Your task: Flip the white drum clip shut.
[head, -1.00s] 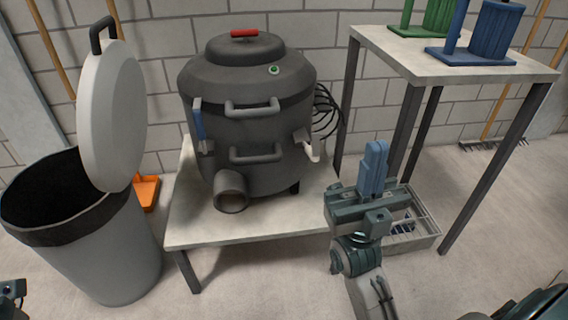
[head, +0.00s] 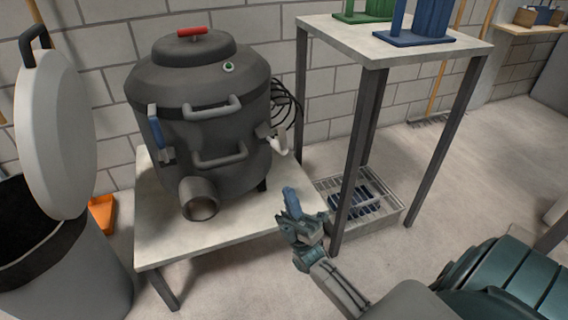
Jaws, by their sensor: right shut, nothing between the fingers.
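The dark grey drum (head: 203,110) stands on a low pale table, its lid on. The white clip (head: 280,142) is on the drum's right side, its lever sticking out and down from the wall. A blue clip (head: 157,132) sits upright on the drum's left side. My right gripper (head: 290,196) is shut and empty, its blue fingers pointing up. It appears below the white clip in the picture, apart from it, near the table's right edge. My left gripper is out of view.
The low table (head: 160,235) has bare top around the drum. A tall table (head: 395,40) with green and blue holders stands to the right, its dark legs near my right arm. A wire-topped tray (head: 385,215) lies under it. A grey bin (head: 75,280) with raised lid stands left.

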